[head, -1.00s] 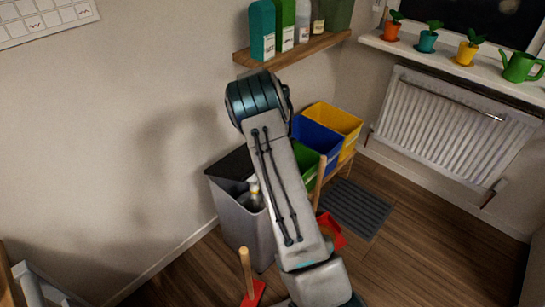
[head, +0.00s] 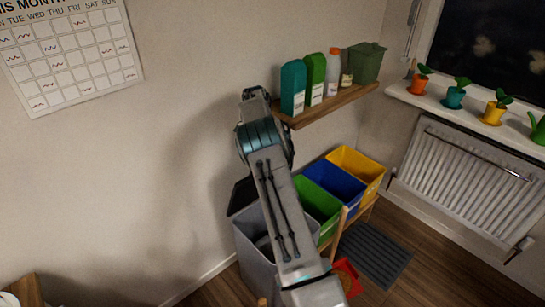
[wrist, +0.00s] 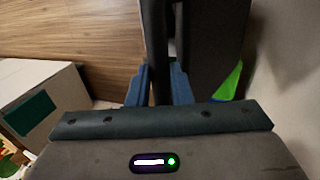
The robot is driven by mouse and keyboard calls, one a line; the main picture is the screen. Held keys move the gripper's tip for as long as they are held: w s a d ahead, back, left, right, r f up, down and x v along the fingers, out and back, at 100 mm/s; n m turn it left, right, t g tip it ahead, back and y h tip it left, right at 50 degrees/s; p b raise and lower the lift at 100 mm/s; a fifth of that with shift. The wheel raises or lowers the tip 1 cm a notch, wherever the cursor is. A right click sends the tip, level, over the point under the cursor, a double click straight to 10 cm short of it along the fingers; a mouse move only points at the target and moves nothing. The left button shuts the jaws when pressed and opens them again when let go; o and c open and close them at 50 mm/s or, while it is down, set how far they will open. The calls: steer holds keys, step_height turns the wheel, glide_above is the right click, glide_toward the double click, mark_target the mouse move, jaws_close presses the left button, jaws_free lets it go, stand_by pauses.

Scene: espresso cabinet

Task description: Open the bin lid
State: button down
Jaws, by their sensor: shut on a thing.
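The grey bin (head: 256,248) stands on the floor by the wall, partly behind my arm in the head view. Its dark lid (head: 242,194) is raised and tilted up at the back, and the bin mouth shows open below it. In the wrist view my gripper (wrist: 160,80) has its two blue fingers closed around a dark strip of the lid (wrist: 157,35). A broad dark panel beside that strip fills the upper right of the wrist view. My gripper is hidden behind my arm in the head view.
Green (head: 318,204), blue (head: 334,186) and yellow (head: 358,170) crates stand in a wooden rack right of the bin. A shelf (head: 330,107) with cartons and bottles hangs above. A grey mat (head: 375,256) lies on the floor, near a red dustpan (head: 346,276).

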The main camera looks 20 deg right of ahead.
steer(key=shift+w+a+f+p, duration=0.35)
steer(key=shift+w+a, duration=0.25)
steer(key=shift+w, duration=0.2)
steer(key=shift+f, duration=0.1)
steer(key=c, duration=1.6)
jaws_free()
steer(key=o, duration=0.3)
steer(key=shift+w+a+f, duration=0.15)
steer(key=shift+w+f, duration=0.05)
steer(key=shift+w, duration=0.2)
steer(key=shift+d+r, duration=0.35)
steer(key=shift+d, duration=0.05)
steer(key=p+v, duration=0.1)
steer(key=v, duration=0.6)
steer(key=shift+r+p, duration=0.2)
steer(key=shift+p, duration=0.15)
steer(key=shift+a, duration=0.1)
